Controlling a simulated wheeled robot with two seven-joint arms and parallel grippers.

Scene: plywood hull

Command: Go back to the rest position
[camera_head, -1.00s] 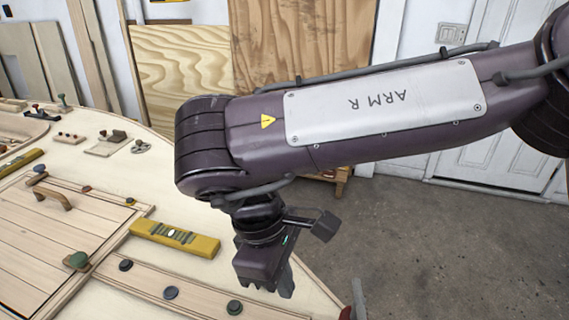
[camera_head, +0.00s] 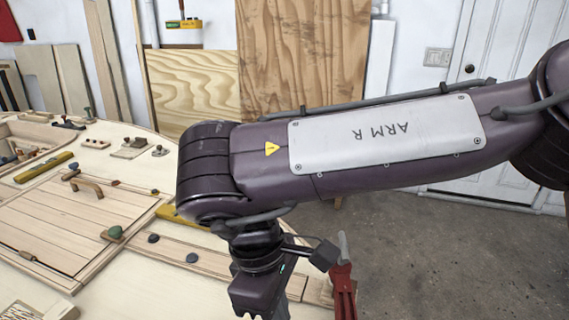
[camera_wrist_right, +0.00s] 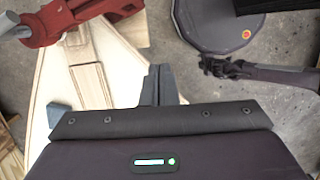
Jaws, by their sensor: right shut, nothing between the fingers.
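My right arm crosses the head view from the right, with its elbow over the edge of the plywood hull (camera_head: 130,275). My right gripper (camera_head: 262,314) hangs below it, its fingertips cut by the bottom edge of the picture. In the right wrist view the two grey fingers (camera_wrist_right: 160,76) are together with nothing between them. They point over the hull's pale edge and the grey floor. My left arm and gripper are in neither view.
A red tool with a grey tip (camera_head: 342,285) stands close right of my right gripper; a similar red part shows in the wrist view (camera_wrist_right: 72,22). A yellow level (camera_head: 178,214) lies partly behind my arm. A green knob (camera_head: 115,232) sits on the hull. Open floor (camera_head: 430,265) lies right.

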